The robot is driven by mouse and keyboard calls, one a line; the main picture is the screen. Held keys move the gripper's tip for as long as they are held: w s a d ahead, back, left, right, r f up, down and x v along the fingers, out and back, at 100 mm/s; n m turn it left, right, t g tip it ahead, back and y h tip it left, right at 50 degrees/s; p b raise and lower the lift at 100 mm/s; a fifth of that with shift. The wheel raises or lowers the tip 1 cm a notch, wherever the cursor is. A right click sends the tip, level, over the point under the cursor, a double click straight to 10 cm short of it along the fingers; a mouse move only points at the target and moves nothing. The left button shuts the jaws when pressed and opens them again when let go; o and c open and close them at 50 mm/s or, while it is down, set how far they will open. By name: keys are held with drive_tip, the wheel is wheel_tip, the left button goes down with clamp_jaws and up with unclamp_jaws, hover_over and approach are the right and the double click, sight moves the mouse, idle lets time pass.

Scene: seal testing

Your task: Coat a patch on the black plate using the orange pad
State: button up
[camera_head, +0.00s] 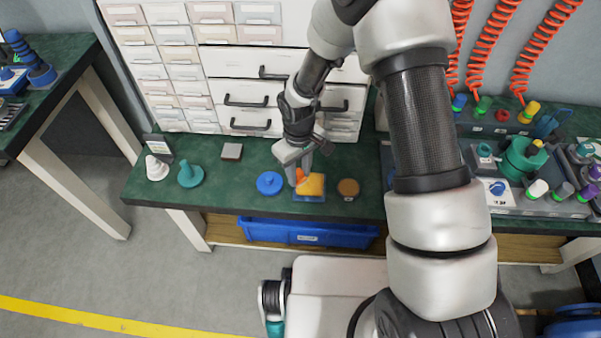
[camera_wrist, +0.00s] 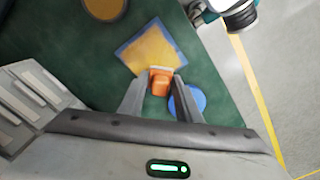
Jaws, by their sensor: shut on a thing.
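My gripper (camera_head: 300,174) is shut on an orange pad (camera_head: 303,184). In the wrist view the orange pad (camera_wrist: 159,84) sits between the two fingertips (camera_wrist: 158,88). It is at the edge of a yellow square with a blue border, a shallow tray (camera_head: 309,199), also in the wrist view (camera_wrist: 126,56). I cannot tell whether the pad touches the yellow surface.
A teal cone-shaped piece (camera_head: 190,174) and a white one (camera_head: 156,169) stand farther left. Drawers (camera_head: 245,100) rise behind. The bench's front edge (camera_head: 250,212) is close.

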drive_tip(key=shift+a, duration=0.4)
drive_tip(key=shift+r+p, duration=2.55)
drive_tip(key=shift+r, duration=1.55)
